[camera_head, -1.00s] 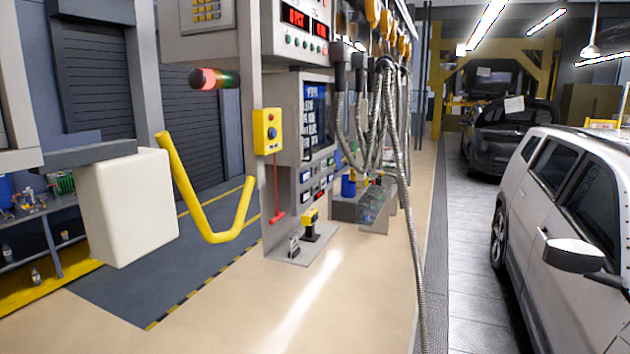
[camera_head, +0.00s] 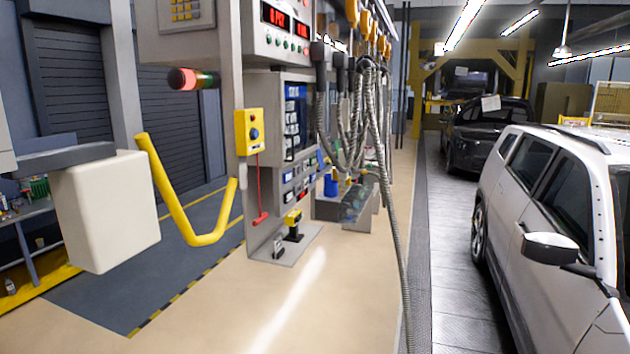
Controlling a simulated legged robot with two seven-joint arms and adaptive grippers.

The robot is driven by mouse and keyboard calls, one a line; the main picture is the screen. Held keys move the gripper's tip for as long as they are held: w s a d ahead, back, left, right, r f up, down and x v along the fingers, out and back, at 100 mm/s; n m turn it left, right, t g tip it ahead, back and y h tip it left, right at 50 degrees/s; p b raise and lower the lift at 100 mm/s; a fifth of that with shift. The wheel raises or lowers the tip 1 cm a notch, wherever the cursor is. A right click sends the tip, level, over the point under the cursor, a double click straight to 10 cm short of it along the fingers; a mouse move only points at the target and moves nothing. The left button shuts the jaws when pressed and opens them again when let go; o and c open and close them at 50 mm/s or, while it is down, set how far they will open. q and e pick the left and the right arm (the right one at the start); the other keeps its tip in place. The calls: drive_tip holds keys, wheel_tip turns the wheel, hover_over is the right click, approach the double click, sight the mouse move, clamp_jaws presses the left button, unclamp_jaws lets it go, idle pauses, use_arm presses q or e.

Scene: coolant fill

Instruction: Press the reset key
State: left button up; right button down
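Neither of my grippers is in view. A grey machine column stands left of centre. Higher up is a panel with red number displays (camera_head: 287,19) and a row of small green and red buttons (camera_head: 286,41). A yellow keypad (camera_head: 185,10) sits at the top left. Key labels are too small to read, so I cannot tell which is the reset key.
A bent yellow guard rail (camera_head: 178,205) and a white box (camera_head: 106,211) stand at the left, before the column. Grey hoses (camera_head: 372,130) hang right of it. A white car (camera_head: 548,210) is parked at the right. The beige floor (camera_head: 340,290) in front is clear.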

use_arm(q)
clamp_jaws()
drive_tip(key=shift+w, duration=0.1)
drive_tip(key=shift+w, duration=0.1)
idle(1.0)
